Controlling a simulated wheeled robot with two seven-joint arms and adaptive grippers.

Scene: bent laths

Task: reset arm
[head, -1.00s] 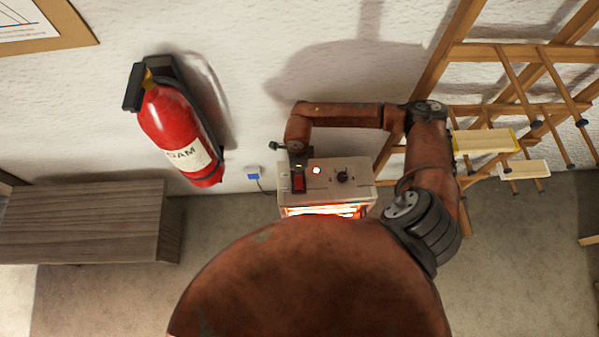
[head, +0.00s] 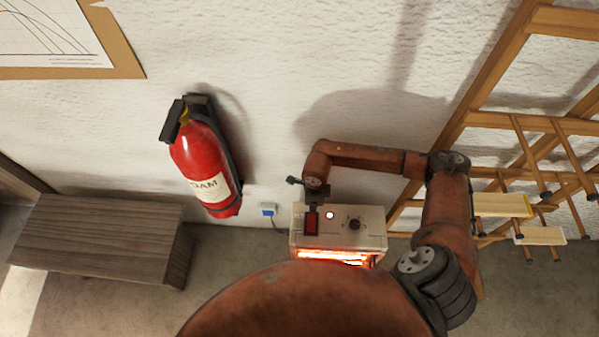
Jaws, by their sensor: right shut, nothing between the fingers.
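My right arm reaches in from the lower right and bends left and down over a pale box (head: 371,237) with an orange-glowing opening (head: 335,256). My right gripper (head: 311,203) is a small dark shape at the box's top, directly by a red switch (head: 312,222). It is shut with nothing held. I cannot tell whether it touches the switch. A round light (head: 330,215) and a dark knob (head: 355,225) sit on the panel right of the switch. My left gripper is not in view. My large rusty-brown body part hides the bottom middle.
A red fire extinguisher (head: 203,165) hangs on the white wall. A grey wooden cabinet (head: 95,235) stands at left. A wooden rack (head: 480,85) leans at right, with pale wood pieces (head: 540,236) near it. A blue plug (head: 268,209) is in the wall.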

